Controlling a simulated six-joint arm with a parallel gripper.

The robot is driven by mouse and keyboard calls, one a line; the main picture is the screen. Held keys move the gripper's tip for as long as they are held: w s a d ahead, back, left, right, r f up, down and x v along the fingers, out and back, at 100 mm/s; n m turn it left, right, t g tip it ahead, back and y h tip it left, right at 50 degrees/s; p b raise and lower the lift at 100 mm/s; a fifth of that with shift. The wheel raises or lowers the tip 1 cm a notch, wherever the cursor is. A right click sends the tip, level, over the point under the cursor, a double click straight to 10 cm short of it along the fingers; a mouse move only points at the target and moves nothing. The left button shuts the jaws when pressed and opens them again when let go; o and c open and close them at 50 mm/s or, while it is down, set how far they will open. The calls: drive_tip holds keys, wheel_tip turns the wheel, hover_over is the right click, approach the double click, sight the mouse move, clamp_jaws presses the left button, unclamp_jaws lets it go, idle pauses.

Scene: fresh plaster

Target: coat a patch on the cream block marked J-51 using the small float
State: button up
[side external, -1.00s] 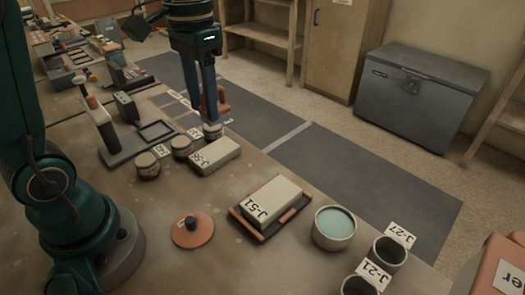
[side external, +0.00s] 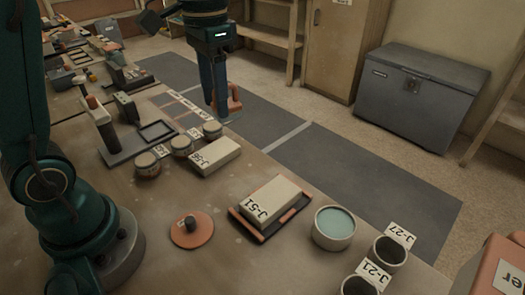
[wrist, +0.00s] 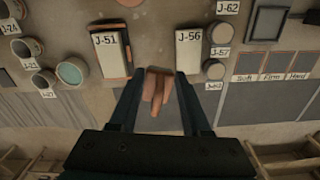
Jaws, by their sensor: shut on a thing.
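The cream block J-51 (side external: 270,200) lies flat in a dark tray with orange edges (side external: 285,226) near the front of the bench. It also shows at the upper left of the wrist view (wrist: 107,60). My gripper (side external: 222,113) is at the bench's far right edge, beyond block J-56 and well away from J-51. It is shut on an orange tool, seemingly the small float (wrist: 154,90), which shows between the fingers in the wrist view. The tool's working face is not clear. A round tub of pale teal paste (side external: 335,222) stands right of J-51.
Another cream block, J-56 (side external: 214,154), lies by several small jars (side external: 181,145). A round orange disc with a dark knob (side external: 191,229) lies left of J-51. Open cups J-27 (side external: 390,250) and J-21 (side external: 360,286) stand at the front right. Bench between J-56 and J-51 is clear.

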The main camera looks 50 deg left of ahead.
drive_tip(key=w+d+f+m, duration=0.1)
drive_tip(key=d+f+m, duration=0.1)
drive_tip(key=d+m, duration=0.35)
drive_tip(key=w+d+f+m, duration=0.1)
drive_tip(key=d+f+m, duration=0.15)
drive_tip(key=d, duration=0.55)
drive_tip(key=shift+n, duration=0.3)
drive_tip(key=shift+s+d+f, duration=0.1)
drive_tip(key=shift+f, duration=1.45)
drive_tip(key=shift+s+d+f, duration=0.1)
drive_tip(key=shift+f, duration=1.4)
drive_tip(key=shift+w+a+f, duration=0.1)
drive_tip(key=shift+a+f, duration=0.1)
drive_tip(key=shift+f, duration=0.7)
drive_tip(key=shift+a, duration=0.8)
clamp_jaws()
drive_tip(key=shift+a, duration=0.75)
drive_tip(key=shift+d, duration=1.7)
drive_tip(key=shift+s, duration=0.7)
drive_tip(key=shift+a, duration=1.9)
drive_tip(key=shift+d, duration=1.7)
drive_tip(key=shift+d+r, duration=0.15)
drive_tip(key=shift+d, duration=0.15)
wheel_tip(320, 180, up, 8)
